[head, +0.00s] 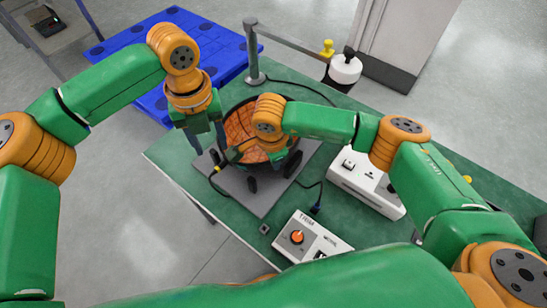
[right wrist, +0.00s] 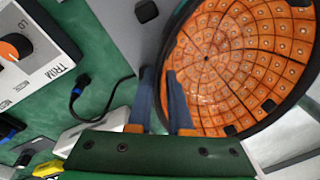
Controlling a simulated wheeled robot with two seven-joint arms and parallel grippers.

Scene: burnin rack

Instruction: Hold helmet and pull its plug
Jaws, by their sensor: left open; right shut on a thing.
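The helmet is an orange-tiled bowl in a black rim (head: 238,127), on a grey plate (head: 258,203) on the green table. In the right wrist view, the helmet (right wrist: 235,60) fills the upper right. My right gripper (right wrist: 159,78) is shut on its rim, one finger inside the bowl and one outside. In the head view my right wrist hides those fingers. My left gripper (head: 207,142) is open at the helmet's left side, fingers down. A dark cable with a yellow part (head: 217,168) lies at the helmet's left; I cannot tell whether this is the plug.
A white TRIM box (head: 312,240) with an orange knob stands at the table's front. A dark connector (head: 316,208) on a cable lies near it. A white box (head: 366,184) stands to the right. A post (head: 253,52) rises at the back. A blue pallet (head: 215,42) is behind.

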